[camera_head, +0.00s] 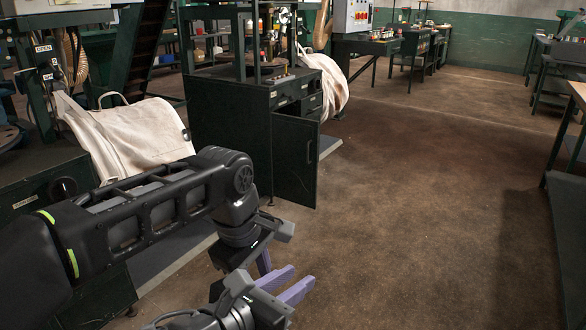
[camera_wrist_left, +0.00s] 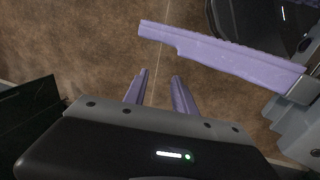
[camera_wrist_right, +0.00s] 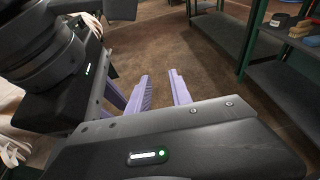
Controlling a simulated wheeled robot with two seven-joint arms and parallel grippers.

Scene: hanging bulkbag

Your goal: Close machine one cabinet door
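A dark green machine cabinet (camera_head: 228,115) stands left of centre in the head view. Its door (camera_head: 295,165), with a vertical handle, stands swung open toward me. I see no label marking it as machine one. My right gripper (camera_head: 292,281) is at the bottom of the head view, in front of and below the door, with its lilac fingers apart and empty. My left gripper (camera_head: 264,262) points down close beside it, mostly hidden by its own wrist. In the left wrist view its fingers (camera_wrist_left: 160,76) are apart and empty. Neither gripper touches the door.
White bulk bags (camera_head: 135,135) hang left of and behind the cabinet. A second machine (camera_head: 35,165) stands at the far left. A workbench (camera_head: 568,185) lines the right edge. The brown floor right of the door is clear. My two grippers are very close together.

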